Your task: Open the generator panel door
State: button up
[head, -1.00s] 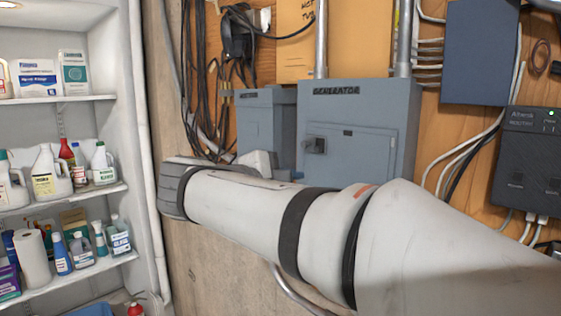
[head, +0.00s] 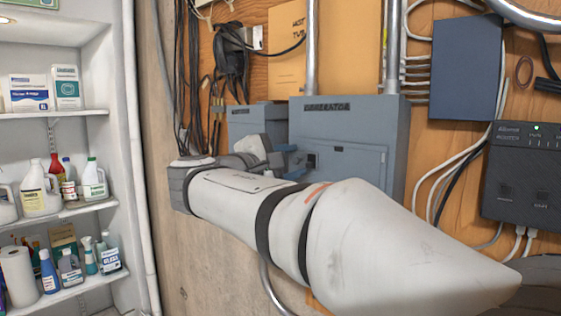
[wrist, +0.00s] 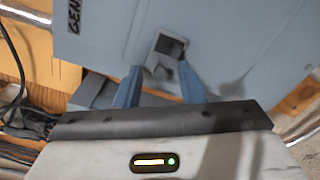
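The grey generator panel (head: 350,112) hangs on the wooden wall in the head view, marked "GENERATOR". Its door (head: 358,165) looks closed flat against the box. A small dark latch (head: 311,160) sits at the door's left side. My gripper (head: 292,160) is just left of the latch, with its blue fingers pointing at it. In the wrist view, the fingers of my gripper (wrist: 157,70) are spread apart, and the latch (wrist: 170,46) lies just beyond and between their tips. I cannot tell whether they touch it. Nothing is held. My arm hides the panel's lower part.
A smaller grey box (head: 253,121) stands left of the panel, close behind my gripper. A blue-grey box (head: 465,68) and a black router (head: 522,175) with cables are at right. Shelves with bottles (head: 40,190) stand at left. Metal conduits (head: 391,45) rise above the panel.

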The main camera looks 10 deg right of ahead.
jog(key=shift+c, duration=0.6)
grip_shut()
